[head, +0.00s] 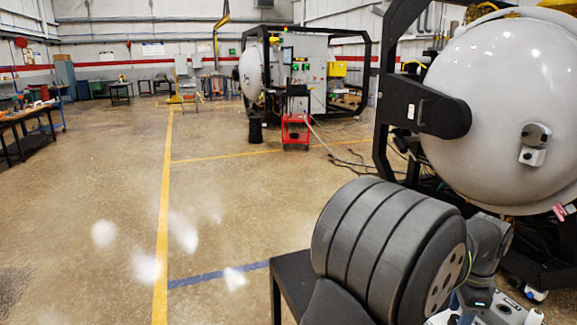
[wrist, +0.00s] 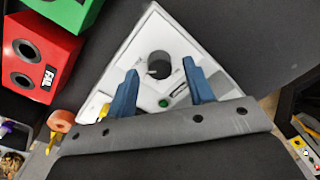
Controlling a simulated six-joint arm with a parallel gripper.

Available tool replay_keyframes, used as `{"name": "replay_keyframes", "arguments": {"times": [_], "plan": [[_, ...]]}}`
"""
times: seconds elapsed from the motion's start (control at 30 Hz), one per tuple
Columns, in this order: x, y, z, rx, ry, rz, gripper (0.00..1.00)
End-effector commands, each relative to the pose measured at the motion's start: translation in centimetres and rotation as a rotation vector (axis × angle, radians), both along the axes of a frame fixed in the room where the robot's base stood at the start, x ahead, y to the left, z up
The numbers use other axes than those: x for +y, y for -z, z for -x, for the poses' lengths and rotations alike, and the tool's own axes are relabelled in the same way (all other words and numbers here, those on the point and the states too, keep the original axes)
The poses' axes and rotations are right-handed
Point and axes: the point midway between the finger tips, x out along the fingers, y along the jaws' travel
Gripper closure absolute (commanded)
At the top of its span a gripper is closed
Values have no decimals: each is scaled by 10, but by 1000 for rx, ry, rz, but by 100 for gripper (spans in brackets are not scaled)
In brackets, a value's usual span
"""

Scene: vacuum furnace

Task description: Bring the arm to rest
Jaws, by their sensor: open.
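In the wrist view, my gripper (wrist: 160,68) has two blue fingers standing well apart, with nothing between them. Beyond the fingers is a white, roughly triangular panel (wrist: 153,32) with a dark round opening and a small green light. I cannot tell how far it is from the fingertips. In the head view, a grey and black arm section (head: 485,250) shows at the lower right, partly behind a large dark ribbed cylinder. I cannot make out the gripper fingers there.
A red box (wrist: 18,48) marked FAIL and a green box (wrist: 62,8) stand at the wrist view's upper left. A large furnace door (head: 505,90) fills the head view's right. A red cart (head: 295,130) stands farther back. The left-centre floor is clear.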

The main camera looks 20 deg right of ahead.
Motion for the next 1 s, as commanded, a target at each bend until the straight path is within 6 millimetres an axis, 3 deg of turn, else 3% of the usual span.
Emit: {"name": "replay_keyframes", "arguments": {"times": [0.17,0.57,0.77,1.0], "plan": [[0,9,0,0,0,-1,52],[0,5,0,0,-2,0,52],[0,-20,0,-1,0,4,52],[1,-67,2,-1,0,3,52]]}}
